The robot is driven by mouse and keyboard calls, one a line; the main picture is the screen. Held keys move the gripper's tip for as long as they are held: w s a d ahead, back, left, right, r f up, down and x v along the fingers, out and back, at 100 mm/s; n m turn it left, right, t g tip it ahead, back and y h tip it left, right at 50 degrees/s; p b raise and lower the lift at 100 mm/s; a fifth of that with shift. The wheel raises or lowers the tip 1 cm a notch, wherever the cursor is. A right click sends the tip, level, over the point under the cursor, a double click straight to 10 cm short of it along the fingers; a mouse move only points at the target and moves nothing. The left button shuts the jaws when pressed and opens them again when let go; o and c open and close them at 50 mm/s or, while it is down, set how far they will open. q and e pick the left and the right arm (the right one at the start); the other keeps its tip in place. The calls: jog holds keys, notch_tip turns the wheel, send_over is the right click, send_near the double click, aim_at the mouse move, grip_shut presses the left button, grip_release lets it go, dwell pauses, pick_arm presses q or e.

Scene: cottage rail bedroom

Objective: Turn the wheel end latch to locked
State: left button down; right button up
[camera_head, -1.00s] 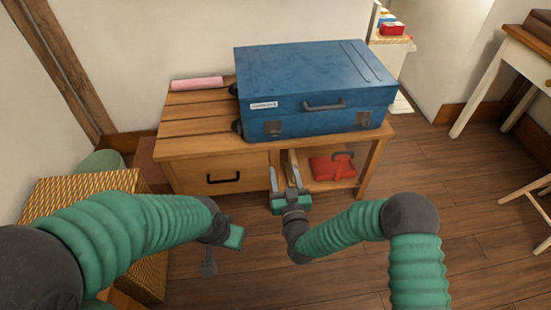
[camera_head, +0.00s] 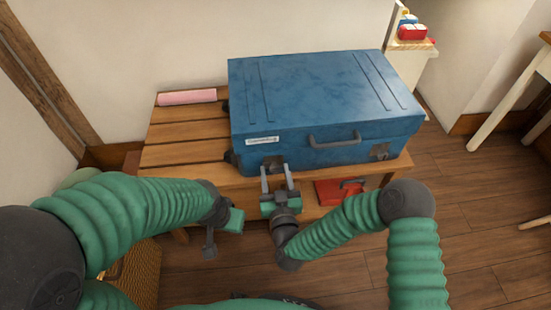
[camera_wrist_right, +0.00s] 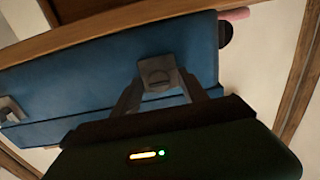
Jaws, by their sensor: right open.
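The blue suitcase (camera_head: 325,95) lies flat on a slatted wooden bench, its wheels at the left end. Its wheel end latch (camera_head: 273,162) is a grey fitting low on the front face, at the left. My right gripper (camera_head: 275,171) is open, with its fingertips in front of this latch. The other latch (camera_head: 379,152) is at the right of the front face. My left gripper (camera_head: 224,228) hangs left of the right one, its jaws unclear.
A carry handle (camera_head: 335,139) sits mid-front on the suitcase. A pink roll (camera_head: 187,97) lies on the bench (camera_head: 185,131) to the left. A red object (camera_head: 338,190) sits under the bench. A wicker box is at lower left.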

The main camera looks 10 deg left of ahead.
jog(key=shift+r, duration=0.1)
jog(key=shift+d, duration=0.1)
jog(key=shift+c, duration=0.8)
grip_shut()
